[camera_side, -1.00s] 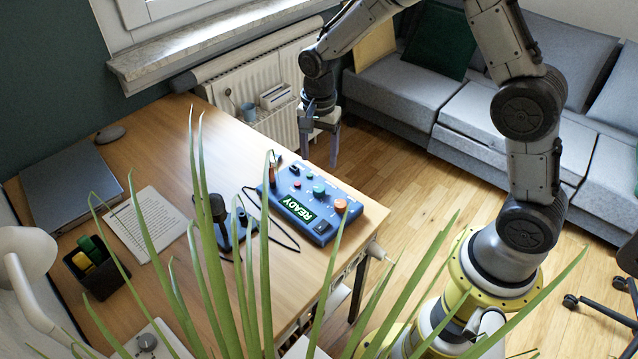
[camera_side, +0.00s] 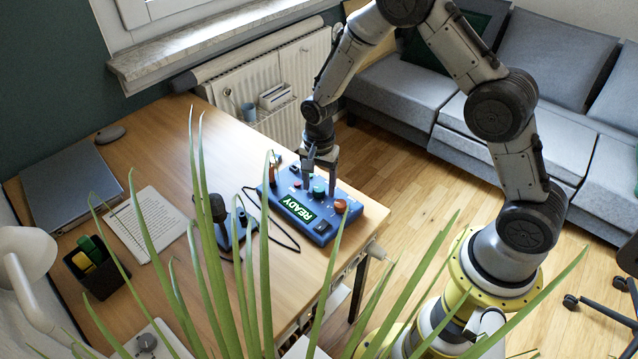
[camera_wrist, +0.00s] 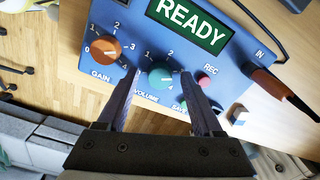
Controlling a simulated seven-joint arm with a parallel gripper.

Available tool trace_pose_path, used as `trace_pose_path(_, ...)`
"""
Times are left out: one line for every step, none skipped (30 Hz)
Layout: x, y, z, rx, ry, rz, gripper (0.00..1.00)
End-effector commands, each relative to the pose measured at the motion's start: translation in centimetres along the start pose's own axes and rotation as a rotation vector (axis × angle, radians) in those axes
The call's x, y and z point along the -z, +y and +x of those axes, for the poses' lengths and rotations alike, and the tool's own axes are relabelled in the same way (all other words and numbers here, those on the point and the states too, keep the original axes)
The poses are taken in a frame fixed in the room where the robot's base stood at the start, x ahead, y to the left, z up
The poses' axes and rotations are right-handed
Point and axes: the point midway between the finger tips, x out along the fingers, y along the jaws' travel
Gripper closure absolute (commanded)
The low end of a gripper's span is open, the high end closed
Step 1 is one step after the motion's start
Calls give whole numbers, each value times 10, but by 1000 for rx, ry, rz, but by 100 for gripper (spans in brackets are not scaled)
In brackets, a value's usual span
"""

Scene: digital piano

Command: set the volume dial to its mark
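The green volume dial (camera_wrist: 160,76) sits on the blue box (camera_side: 284,217), above the word VOLUME in the wrist view. Printed scale numbers stand around it; I cannot clearly read which one its pointer faces. In the side view the green dial (camera_side: 318,190) shows by my gripper. My gripper (camera_wrist: 159,75) is open, pointing down at the box. Its two fingertips are on either side of the dial in the wrist view. A gap seems to show between each fingertip and the dial; I cannot tell how far down the fingers reach.
The orange gain dial (camera_wrist: 105,48) is beside the left finger. A red REC button (camera_wrist: 206,81) and a SAVE button, partly covered, are near the right finger. The READY display (camera_side: 298,209) is lit.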

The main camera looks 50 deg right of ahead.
Motion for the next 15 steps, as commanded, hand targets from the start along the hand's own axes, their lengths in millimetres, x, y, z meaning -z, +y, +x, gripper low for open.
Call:
trace_pose_path(0, 0, 0, 0, 0, 0, 43)
trace_pose_path(0, 0, 0, 0, 0, 0, 49)
trace_pose_path(0, 0, 0, 0, 0, 0, 56)
trace_pose_path(0, 0, 0, 0, 0, 0, 61)
trace_pose_path(0, 0, 0, 0, 0, 0, 67)
trace_pose_path(0, 0, 0, 0, 0, 0, 74)
trace_pose_path(0, 0, 0, 0, 0, 0, 79)
trace_pose_path(0, 0, 0, 0, 0, 0, 85)
trace_pose_path(0, 0, 0, 0, 0, 0, 92)
trace_pose_path(0, 0, 0, 0, 0, 0, 97)
trace_pose_path(0, 0, 0, 0, 0, 0, 100)
trace_pose_path(0, 0, 0, 0, 0, 0, 100)
trace_pose_path(0, 0, 0, 0, 0, 0, 100)
trace_pose_path(0, 0, -1, 0, 0, 0, 100)
trace_pose_path(0, 0, -1, 1, 0, -1, 100)
